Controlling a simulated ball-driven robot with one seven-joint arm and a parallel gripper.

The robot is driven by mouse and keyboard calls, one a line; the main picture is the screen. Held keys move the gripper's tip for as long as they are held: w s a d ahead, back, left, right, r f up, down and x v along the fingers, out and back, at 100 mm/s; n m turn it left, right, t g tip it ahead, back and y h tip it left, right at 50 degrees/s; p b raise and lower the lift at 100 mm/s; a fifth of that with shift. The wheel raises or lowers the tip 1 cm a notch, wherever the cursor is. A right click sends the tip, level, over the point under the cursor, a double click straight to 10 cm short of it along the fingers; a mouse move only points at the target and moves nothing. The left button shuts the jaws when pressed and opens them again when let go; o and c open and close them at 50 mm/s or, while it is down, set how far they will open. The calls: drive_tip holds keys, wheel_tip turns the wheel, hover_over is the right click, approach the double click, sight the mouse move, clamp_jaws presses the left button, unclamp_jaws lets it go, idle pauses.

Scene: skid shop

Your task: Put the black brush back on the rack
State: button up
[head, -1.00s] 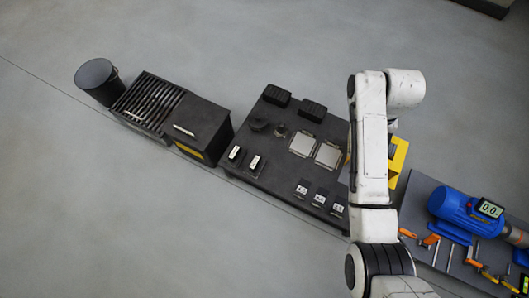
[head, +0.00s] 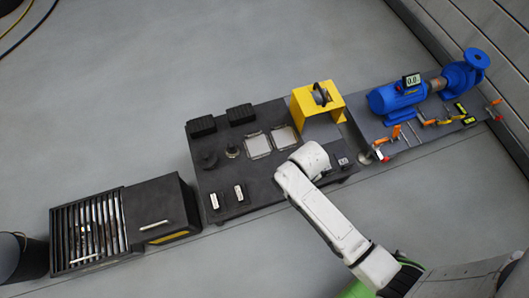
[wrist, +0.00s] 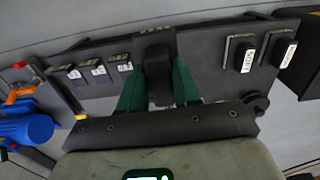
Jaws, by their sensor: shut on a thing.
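My gripper shows in the wrist view with its two green fingers (wrist: 158,88) shut on a dark upright piece, which I take to be the black brush (wrist: 157,62). It is held over the dark bench, beside a row of small labelled blocks (wrist: 98,71). In the head view my white arm reaches over the front edge of the dark bench (head: 262,190) and hides the gripper and the brush. I cannot tell for certain which fixture is the rack, nor whether the brush touches the bench.
Two white-labelled blocks (head: 227,197) stand at the bench's front left, and two black blocks (head: 202,126) at its back. A yellow stand (head: 318,107) is at the back right. A blue motor (head: 397,96) stands farther right. A slatted box (head: 87,230) is at left.

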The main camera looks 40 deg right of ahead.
drive_tip(key=shift+s+d+f, duration=0.1)
drive_tip(key=shift+s+f, duration=0.15)
drive_tip(key=shift+s, duration=0.35)
drive_tip(key=shift+s+d+f, duration=0.1)
drive_tip(key=shift+s+f, duration=0.1)
drive_tip(key=shift+s, duration=0.4)
drive_tip(key=shift+w+a+f+b, duration=0.95)
drive_tip(key=shift+w+f+b, duration=0.6)
drive_tip(key=shift+w+f, duration=0.55)
drive_tip(key=shift+w+a+f+b, duration=0.95)
drive_tip(key=shift+w+f+b, duration=0.55)
drive_tip(key=shift+w+f, duration=0.65)
drive_tip(key=shift+w+a+f+b, duration=0.95)
drive_tip(key=shift+w+f+b, duration=0.6)
drive_tip(key=shift+w+f, duration=0.55)
drive_tip(key=shift+s+f, duration=0.2)
drive_tip(key=shift+f, duration=0.05)
drive_tip(key=o, duration=1)
drive_tip(key=shift+r, duration=0.1)
